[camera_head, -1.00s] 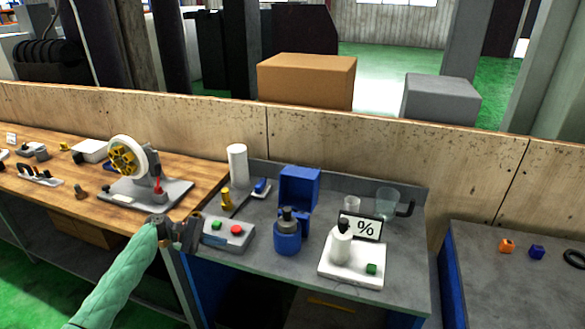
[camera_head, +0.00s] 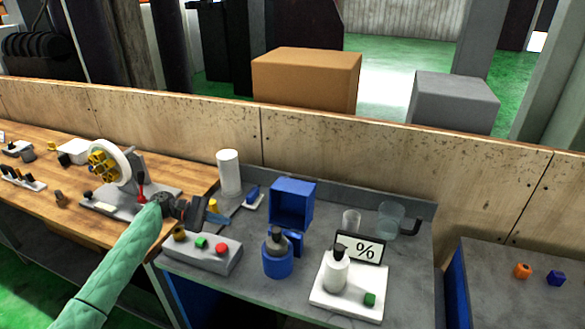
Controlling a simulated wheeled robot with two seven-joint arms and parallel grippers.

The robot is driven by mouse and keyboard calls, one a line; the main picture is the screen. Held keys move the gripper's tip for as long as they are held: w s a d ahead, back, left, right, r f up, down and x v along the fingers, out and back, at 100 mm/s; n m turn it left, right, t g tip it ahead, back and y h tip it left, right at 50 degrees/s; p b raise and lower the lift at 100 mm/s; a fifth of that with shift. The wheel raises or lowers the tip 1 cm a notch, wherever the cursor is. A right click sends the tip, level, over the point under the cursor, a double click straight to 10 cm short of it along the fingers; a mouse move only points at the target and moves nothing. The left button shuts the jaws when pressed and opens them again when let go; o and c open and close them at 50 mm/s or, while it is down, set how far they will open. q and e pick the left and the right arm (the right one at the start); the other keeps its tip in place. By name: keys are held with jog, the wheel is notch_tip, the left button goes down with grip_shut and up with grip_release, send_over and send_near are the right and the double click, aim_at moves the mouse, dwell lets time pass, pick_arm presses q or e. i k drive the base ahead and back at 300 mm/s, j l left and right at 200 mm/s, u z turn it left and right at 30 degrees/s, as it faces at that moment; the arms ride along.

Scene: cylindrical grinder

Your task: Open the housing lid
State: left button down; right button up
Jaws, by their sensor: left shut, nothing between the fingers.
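A blue box-shaped housing (camera_head: 291,203) stands at the middle back of the grey bench. Its front looks open onto a dark inside, and a small blue panel (camera_head: 296,243) shows low at its front right. I cannot tell for sure which part is the lid. My left gripper (camera_head: 199,213) is shut and empty, above the grey bench's left end and left of the housing, clearly apart from it. Its arm hides part of the wooden bench. My right gripper is not in view.
A blue bottle (camera_head: 278,262) stands before the housing. A grey button box (camera_head: 205,254) lies just below my left gripper. A grinding wheel (camera_head: 117,163) is at left.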

aim_at(291, 196)
jog(key=i+l, duration=0.3)
jog(key=i, duration=0.15)
jog(key=i+l, duration=0.25)
jog(key=i, duration=0.2)
